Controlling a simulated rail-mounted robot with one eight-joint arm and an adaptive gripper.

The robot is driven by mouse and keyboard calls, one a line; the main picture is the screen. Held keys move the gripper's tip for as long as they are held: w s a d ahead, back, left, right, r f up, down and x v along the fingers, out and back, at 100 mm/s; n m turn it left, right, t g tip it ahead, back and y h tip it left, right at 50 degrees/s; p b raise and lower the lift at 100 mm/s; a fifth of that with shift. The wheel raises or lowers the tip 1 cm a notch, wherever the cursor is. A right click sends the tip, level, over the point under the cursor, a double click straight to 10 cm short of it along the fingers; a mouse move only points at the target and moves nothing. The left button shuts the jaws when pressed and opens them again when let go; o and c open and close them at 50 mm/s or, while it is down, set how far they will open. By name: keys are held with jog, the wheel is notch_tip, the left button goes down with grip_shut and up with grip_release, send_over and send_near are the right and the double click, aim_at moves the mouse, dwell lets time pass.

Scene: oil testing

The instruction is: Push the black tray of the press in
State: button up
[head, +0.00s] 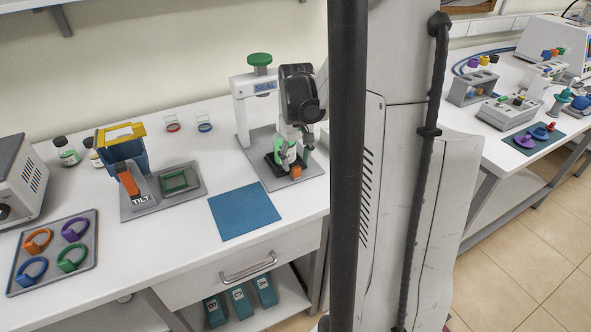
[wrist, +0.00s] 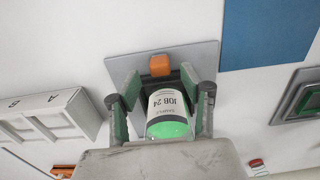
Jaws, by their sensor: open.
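The press (head: 242,100), marked SEAL and topped by a green knob (head: 260,60), stands on a grey base plate (head: 262,176). Its black tray (head: 271,160) sticks out at the front with an orange handle (head: 295,172); the handle also shows in the wrist view (wrist: 160,65). A jar with a green cap (wrist: 168,129), labelled JOB 24, stands at the tray. My gripper (wrist: 160,73) is open, pointing down over the tray, one finger on each side of the jar. I cannot tell whether the fingers touch it. The jar and gripper hide part of the tray.
A blue mat (head: 245,211) lies flat in front of the press. A grey TILT stand (head: 140,200) and a green-framed fixture (head: 180,181) are to its left. Two small round pieces (head: 204,123) stand behind. A grey tray (head: 55,255) with coloured rings is at far left.

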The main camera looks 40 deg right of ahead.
aim_at(296, 167)
jog(key=shift+f, duration=1.9)
grip_shut()
jog(key=shift+w, duration=0.1)
